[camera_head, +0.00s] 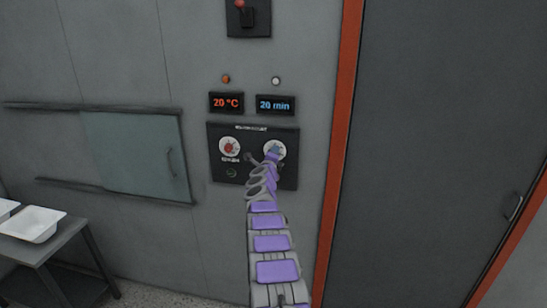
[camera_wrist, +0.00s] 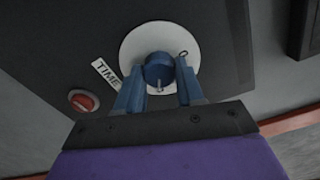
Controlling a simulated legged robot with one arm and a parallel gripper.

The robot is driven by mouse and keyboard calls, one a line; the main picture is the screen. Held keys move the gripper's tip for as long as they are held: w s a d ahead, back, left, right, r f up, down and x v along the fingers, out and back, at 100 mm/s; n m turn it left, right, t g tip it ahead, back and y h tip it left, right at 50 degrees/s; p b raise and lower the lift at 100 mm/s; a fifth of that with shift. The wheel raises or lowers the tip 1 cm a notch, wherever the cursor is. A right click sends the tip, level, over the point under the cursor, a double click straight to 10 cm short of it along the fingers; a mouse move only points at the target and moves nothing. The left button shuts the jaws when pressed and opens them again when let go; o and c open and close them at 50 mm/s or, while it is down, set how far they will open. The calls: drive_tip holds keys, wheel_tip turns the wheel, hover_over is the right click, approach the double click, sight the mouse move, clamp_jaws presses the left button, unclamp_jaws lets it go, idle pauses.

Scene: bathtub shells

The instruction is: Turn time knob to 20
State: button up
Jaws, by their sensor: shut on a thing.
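The time knob (camera_wrist: 158,68) is blue and sits on a round white dial (camera_wrist: 128,48) beside a "TIME" label (camera_wrist: 104,74) in the wrist view. My gripper (camera_wrist: 160,82) has its two blue fingers at either side of the knob and is shut on it. In the head view, the time dial (camera_head: 281,146) is at the right of the black control panel (camera_head: 254,187), partly covered by my arm. The time display (camera_head: 275,105) above it reads "20 min".
A red temperature knob (camera_head: 229,148) is left on the panel, under a display (camera_head: 226,102) reading "20 °C". A lever switch (camera_head: 248,17) is above. An orange door frame (camera_head: 339,130) stands right. A table with white trays (camera_head: 33,225) is at lower left.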

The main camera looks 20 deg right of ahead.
drive_tip(key=shift+f, duration=0.45)
drive_tip(key=o, duration=1)
drive_tip(key=shift+r, duration=0.1)
drive_tip(key=shift+o, duration=0.2)
drive_tip(key=shift+r, duration=0.15)
drive_tip(key=shift+a, duration=0.1)
